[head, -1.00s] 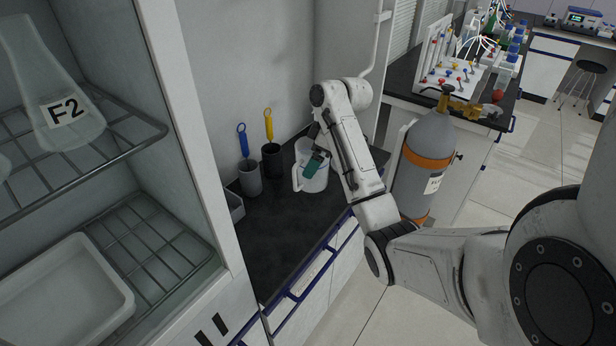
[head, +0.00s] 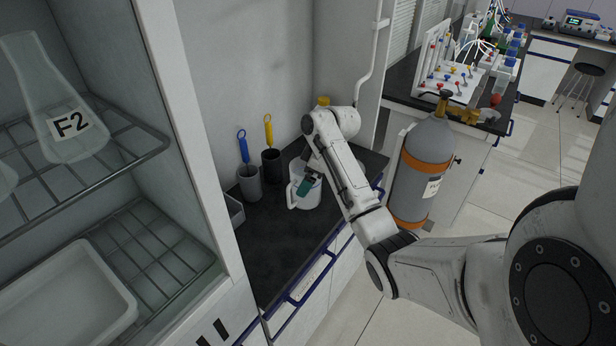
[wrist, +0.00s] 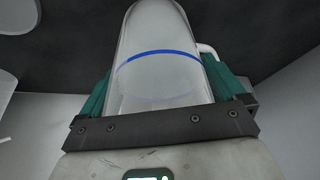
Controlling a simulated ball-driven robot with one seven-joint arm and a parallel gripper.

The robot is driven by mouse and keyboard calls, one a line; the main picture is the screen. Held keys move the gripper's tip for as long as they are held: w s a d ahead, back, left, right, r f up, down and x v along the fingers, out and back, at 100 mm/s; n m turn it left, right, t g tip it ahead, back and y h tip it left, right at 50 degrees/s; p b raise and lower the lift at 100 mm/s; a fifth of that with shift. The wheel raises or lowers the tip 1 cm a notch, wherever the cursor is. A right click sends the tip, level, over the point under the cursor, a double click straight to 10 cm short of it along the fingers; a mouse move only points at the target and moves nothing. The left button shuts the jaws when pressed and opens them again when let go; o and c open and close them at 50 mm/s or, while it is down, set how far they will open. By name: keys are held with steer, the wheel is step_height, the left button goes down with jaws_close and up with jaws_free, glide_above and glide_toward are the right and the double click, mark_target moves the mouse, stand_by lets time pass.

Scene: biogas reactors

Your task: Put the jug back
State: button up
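The jug (head: 313,197) is whitish with a handle on its left side in the head view. It is at the black counter near the back wall; whether it touches the top or hangs just above it I cannot tell. In the wrist view the jug (wrist: 158,80) looks translucent, with a blue line around it and part of a white handle at right. My gripper (head: 307,186) has its teal fingers on both sides of the jug and looks shut on it. The forearm hides part of the jug's right side.
A grey holder (head: 249,185) with a blue-handled brush and a dark holder (head: 271,165) with a yellow one stand left of the jug. A grey gas cylinder (head: 428,150) stands right of the counter. An open cabinet (head: 185,130) is at left. The counter's front (head: 275,255) is clear.

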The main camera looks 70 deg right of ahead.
steer(key=shift+o, duration=0.3)
steer(key=shift+r, duration=0.2)
steer(key=p+v, duration=0.2)
steer(key=v, duration=1)
steer(key=shift+f, duration=0.1)
